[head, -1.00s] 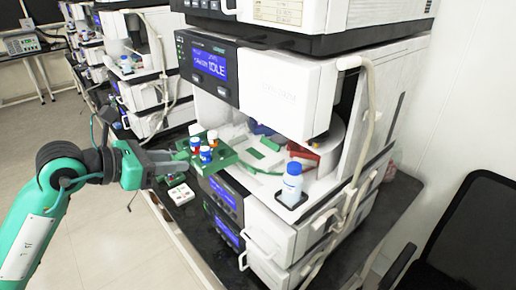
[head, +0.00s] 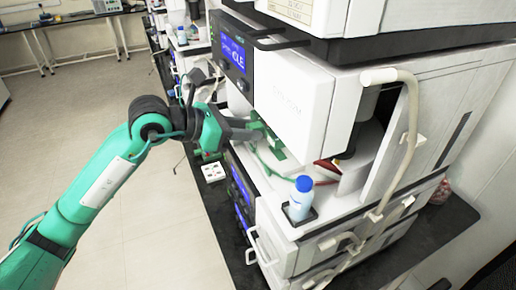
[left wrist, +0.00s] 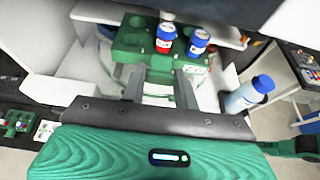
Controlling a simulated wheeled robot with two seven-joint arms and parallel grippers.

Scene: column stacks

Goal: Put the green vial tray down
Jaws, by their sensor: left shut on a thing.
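The green vial tray (left wrist: 130,42) is between the fingers of my left gripper (left wrist: 160,85), which is shut on its near edge. Two vials with blue caps stand in it, one with a red band (left wrist: 165,38) and one white (left wrist: 198,42). In the head view my left gripper (head: 252,133) reaches into the open bay of the instrument stack, and only part of the tray (head: 272,143) shows under the white housing. Whether the tray touches the bay floor cannot be told. My right gripper is not in view.
A white bottle with a blue cap (head: 301,198) stands in a holder at the bay's front corner; it also shows in the left wrist view (left wrist: 248,93). The white housing (head: 295,105) hangs close above. A small white block (head: 213,171) lies on the dark bench.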

